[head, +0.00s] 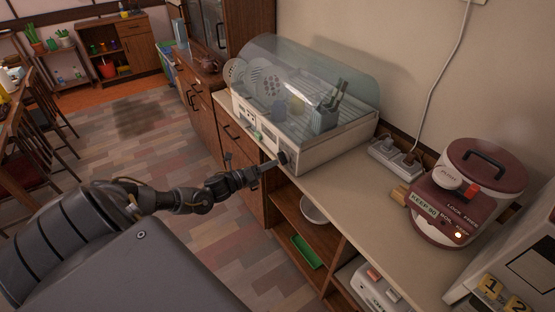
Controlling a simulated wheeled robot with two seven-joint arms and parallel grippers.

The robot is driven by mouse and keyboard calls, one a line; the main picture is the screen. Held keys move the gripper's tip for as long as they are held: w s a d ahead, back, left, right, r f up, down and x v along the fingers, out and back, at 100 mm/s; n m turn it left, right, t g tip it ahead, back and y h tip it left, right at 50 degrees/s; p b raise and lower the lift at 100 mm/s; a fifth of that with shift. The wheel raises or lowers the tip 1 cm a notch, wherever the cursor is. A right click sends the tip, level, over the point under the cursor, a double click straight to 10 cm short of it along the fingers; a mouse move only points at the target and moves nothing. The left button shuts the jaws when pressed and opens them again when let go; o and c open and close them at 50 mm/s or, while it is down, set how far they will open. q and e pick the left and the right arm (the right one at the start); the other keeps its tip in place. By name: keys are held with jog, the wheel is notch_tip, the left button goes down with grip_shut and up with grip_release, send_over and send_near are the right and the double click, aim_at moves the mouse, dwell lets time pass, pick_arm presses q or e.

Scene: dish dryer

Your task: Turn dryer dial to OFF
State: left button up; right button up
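The dish dryer (322,141) stands on the counter against the wall, with a clear domed lid over several dishes. Its dark dial (284,157) is on the front panel near the right corner. My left gripper (276,162) is at the dial, its fingertips touching it or very close. The fingers hide part of the dial, and its pointer and markings are too small to read. I cannot tell whether the fingers are closed on the dial. My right gripper is not in view.
The counter (352,188) between dryer and cooker is bare. Open shelves below hold a white bowl (314,211) and a green tray (306,252).

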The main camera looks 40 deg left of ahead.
aim_at(280, 160)
pick_arm(q)
jog(key=shift+x, duration=2.1)
jog(key=shift+c, duration=0.3)
grip_shut()
